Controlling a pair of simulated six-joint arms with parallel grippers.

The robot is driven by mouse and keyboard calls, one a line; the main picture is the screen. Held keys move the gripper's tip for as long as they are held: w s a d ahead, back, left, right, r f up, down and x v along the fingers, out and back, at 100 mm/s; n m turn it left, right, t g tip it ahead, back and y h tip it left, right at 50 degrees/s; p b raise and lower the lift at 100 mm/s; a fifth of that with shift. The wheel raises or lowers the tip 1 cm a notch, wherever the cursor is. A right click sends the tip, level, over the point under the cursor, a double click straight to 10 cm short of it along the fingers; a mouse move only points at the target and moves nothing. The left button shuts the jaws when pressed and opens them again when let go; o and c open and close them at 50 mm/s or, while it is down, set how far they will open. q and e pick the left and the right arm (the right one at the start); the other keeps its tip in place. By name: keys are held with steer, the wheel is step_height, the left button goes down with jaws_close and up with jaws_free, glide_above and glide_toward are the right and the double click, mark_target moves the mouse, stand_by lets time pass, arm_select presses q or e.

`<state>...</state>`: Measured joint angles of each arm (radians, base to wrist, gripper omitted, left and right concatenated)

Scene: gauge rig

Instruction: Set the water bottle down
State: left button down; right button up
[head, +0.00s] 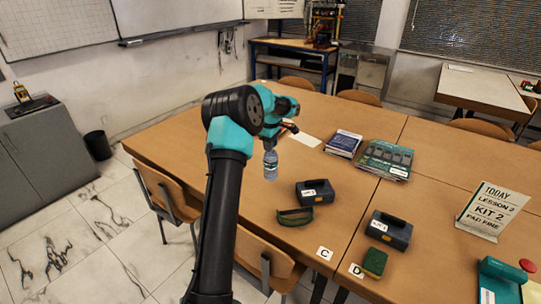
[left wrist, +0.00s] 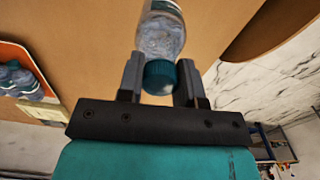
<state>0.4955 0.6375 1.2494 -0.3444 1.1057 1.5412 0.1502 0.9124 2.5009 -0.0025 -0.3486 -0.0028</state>
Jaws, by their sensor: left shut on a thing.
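The water bottle (head: 271,165) is clear with a pale label and hangs upright below my left gripper (head: 272,140) in the head view. In the left wrist view the bottle (left wrist: 161,30) shows its teal cap between the two dark fingers of my left gripper (left wrist: 159,80), which is shut on it near the cap. The bottle appears over the near-left part of the brown table (head: 240,185). I cannot tell whether its base touches the tabletop. My right gripper is not in view.
Two dark cases (head: 315,192) (head: 389,230), a dark green strap-like item (head: 295,216), a green-yellow pad (head: 374,263) and cards C (head: 324,253) and D (head: 356,271) lie to the right. Books (head: 343,143) (head: 385,159) lie behind. A sign (head: 491,211) stands far right.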

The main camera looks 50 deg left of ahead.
mark_target(271, 155)
arm_select(q)
steer(key=shift+f, duration=2.6)
steer(key=c, duration=0.8)
jaws_free()
steer(key=shift+r, duration=0.1)
step_height(271, 155, up, 12)
steer(key=shift+r, duration=0.1)
